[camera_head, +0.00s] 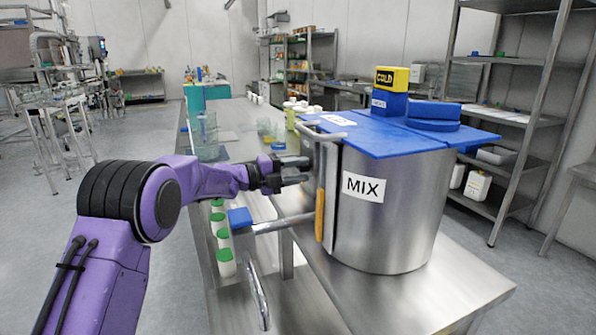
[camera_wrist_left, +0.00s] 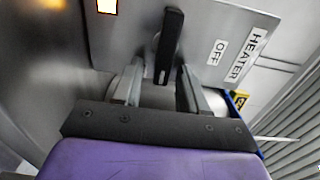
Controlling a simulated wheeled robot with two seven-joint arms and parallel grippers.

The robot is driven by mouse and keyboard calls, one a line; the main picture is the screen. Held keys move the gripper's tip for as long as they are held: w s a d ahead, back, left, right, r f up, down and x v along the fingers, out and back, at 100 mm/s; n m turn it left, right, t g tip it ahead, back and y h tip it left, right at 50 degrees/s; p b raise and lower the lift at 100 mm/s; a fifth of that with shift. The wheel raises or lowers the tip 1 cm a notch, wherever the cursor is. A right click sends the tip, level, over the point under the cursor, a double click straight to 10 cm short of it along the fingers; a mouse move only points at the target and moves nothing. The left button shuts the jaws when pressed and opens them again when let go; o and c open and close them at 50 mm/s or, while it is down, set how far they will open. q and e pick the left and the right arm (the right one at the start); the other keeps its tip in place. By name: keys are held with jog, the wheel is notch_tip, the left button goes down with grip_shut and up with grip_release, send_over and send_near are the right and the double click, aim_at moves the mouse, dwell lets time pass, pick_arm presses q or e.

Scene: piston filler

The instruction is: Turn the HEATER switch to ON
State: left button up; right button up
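The HEATER switch (camera_wrist_left: 168,45) is a black lever on a grey metal panel (camera_wrist_left: 205,22) in the left wrist view. White labels reading OFF (camera_wrist_left: 218,52) and HEATER (camera_wrist_left: 249,55) are to its right. My left gripper (camera_wrist_left: 162,72) is open, with one finger on each side of the lever's lower end and gaps visible on both sides. In the head view my left gripper (camera_head: 303,170) reaches the left side of the steel tank (camera_head: 395,225); the switch cannot be made out there. My right gripper is not in view.
The tank has a blue lid (camera_head: 385,138), a MIX label (camera_head: 363,187) and an orange handle (camera_head: 319,215). Below my left arm are a metal pipe (camera_head: 285,223) and several green-capped jars (camera_head: 226,262).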

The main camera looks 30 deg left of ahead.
pick_arm(q)
jog(key=v, duration=1)
jog(key=shift+s+a, duration=0.2)
jog(key=shift+s, duration=0.05)
